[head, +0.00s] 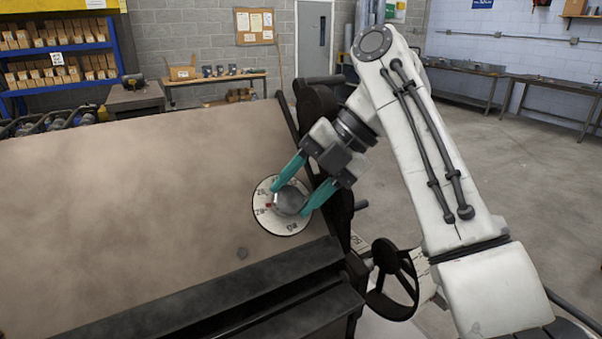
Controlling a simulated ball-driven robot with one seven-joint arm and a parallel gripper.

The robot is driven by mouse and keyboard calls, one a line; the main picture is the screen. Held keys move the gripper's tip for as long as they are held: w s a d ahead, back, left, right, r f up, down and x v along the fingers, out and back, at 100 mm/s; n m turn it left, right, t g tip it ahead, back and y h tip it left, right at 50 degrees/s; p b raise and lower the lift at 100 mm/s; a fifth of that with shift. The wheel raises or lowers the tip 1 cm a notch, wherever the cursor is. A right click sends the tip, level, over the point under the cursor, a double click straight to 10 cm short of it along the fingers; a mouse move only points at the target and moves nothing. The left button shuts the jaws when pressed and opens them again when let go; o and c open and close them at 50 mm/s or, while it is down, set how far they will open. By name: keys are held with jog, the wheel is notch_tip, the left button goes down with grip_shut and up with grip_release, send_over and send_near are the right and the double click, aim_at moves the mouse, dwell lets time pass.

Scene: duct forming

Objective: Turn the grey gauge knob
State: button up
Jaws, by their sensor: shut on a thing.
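The grey gauge knob (290,201) is a round grey knob at the middle of a white dial (265,222) with black markings. The dial sits on the right part of a large tan sloping panel. A small red mark shows at the knob's left side. My gripper (292,190), with teal fingers, reaches in from the upper right. One finger is at the knob's upper left and the other at its right, and it is shut on the knob. The fingers hide part of the knob and the dial's upper right.
The tan panel (130,190) fills the left and middle. A dark ledge (220,295) runs below it. A black handwheel (393,280) stands to the lower right of the dial. Blue shelves with boxes (60,60) and workbenches (555,85) stand far back. Floor is open at right.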

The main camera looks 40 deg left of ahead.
jog(key=shift+a+r+n+t+h+p, duration=0.15)
jog(key=shift+n+t+h+p, duration=0.25)
jog(key=shift+n+h+p, duration=0.5)
jog(key=o, duration=1)
jog(key=shift+p+v, duration=1.55)
jog(key=shift+v, duration=3.75)
